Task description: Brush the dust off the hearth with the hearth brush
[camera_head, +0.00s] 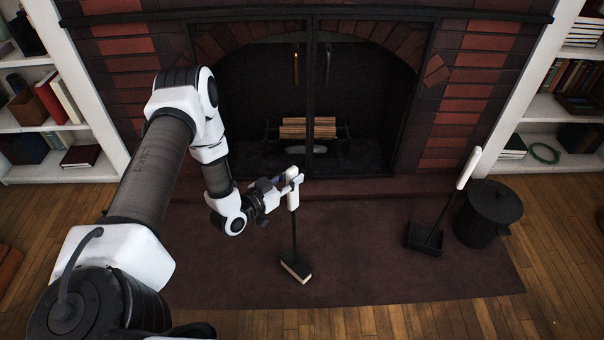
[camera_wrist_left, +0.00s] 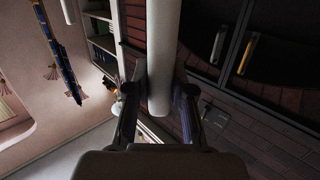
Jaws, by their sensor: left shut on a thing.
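The hearth brush (camera_head: 295,238) has a white handle, a thin black shaft and a pale-edged head (camera_head: 296,270). My left gripper (camera_head: 290,181) is shut on its white handle, which also shows between the fingers in the left wrist view (camera_wrist_left: 163,45). The brush hangs nearly upright, head down, over the dark reddish hearth (camera_head: 370,255) in front of the fireplace. I cannot tell whether the head touches the surface. No dust can be made out on the hearth. My right gripper is not in view.
A black dustpan (camera_head: 423,240) with a long white-ended handle stands at the right of the hearth, beside a black lidded bucket (camera_head: 488,214). The fireplace (camera_head: 310,100) holds logs (camera_head: 307,128). Shelves flank it. The middle and front of the hearth look clear.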

